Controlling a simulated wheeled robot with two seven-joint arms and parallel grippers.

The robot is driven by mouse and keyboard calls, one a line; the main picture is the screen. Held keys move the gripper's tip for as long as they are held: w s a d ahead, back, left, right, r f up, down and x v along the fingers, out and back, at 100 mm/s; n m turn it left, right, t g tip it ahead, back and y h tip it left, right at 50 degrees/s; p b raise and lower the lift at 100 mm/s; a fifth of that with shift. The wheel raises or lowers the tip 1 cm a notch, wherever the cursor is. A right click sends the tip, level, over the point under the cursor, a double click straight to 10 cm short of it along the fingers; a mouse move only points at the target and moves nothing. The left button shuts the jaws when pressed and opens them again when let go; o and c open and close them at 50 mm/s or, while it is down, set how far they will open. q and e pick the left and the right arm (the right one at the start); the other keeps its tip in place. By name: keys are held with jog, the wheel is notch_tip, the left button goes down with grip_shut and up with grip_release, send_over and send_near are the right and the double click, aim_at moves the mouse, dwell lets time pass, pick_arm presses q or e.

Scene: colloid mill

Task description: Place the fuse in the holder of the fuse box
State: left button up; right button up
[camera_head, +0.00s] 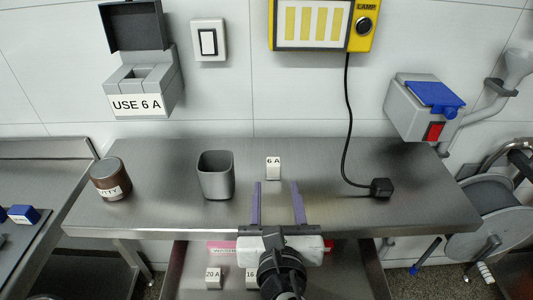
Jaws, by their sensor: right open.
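A small white fuse (273,168) marked "6 A" stands on the steel table, right of the grey cup. My right gripper (278,188) is open and empty, with its two purple fingers pointing at the fuse from the near side. The fuse appears just beyond the fingertips, in line with the gap between them. The grey fuse box (141,105) is on the wall at upper left, its dark lid raised, with a label "USE 6 A". Its holder (133,77) shows as an opening under the lid, its inside hard to make out. My left gripper is not in view.
On the steel table (330,165) stand a grey cup (216,178) and a brown jar (110,181). A black cord runs from a yellow lamp unit (323,24) to a black plug (381,188). Below, fuses marked "20 A" (213,277) and "16" sit in a drawer or shelf.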

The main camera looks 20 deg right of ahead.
aim_at(274, 167)
jog(key=x, duration=0.3)
jog(key=shift+w+d, duration=0.15)
jog(key=shift+w, duration=0.05)
jog(key=x, duration=0.5)
jog(key=shift+w+r, duration=0.1)
jog(key=shift+w, duration=0.1)
grip_shut()
